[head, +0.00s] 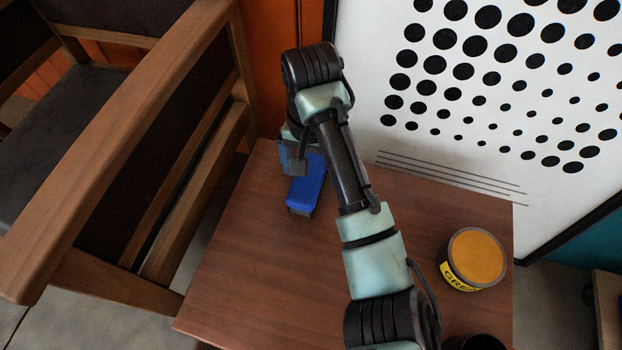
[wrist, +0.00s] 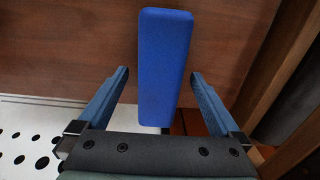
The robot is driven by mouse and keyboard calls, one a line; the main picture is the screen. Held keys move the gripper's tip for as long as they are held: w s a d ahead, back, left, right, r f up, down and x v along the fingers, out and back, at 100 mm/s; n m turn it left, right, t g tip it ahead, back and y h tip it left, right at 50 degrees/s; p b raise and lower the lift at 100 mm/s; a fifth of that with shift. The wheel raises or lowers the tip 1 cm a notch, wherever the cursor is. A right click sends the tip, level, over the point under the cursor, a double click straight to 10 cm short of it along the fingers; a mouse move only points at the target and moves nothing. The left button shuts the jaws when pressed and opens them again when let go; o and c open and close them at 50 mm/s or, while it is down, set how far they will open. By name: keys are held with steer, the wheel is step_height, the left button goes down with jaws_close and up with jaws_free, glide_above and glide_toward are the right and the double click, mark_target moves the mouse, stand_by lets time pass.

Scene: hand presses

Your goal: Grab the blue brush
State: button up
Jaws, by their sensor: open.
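The blue brush (head: 306,188) lies on the brown wooden table in the head view, near its far left edge. Its upper end is partly hidden behind my gripper (head: 292,160). In the wrist view the brush (wrist: 165,65) is a long blue block with a smooth top. My gripper (wrist: 160,98) is open there, with one finger on each side of the lower part of the brush. A gap shows between the brush and each finger. I cannot tell how far the fingertips are above the table.
A round tin with an orange top (head: 477,257) stands on the right of the table (head: 260,270). A dark round object (head: 476,342) is at the bottom edge. A wooden chair (head: 150,120) stands close on the left. A framed dotted print (head: 480,130) is behind. The table's front left is clear.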

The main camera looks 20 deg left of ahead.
steer(key=shift+f, duration=0.2)
jaws_close()
stand_by(0.4)
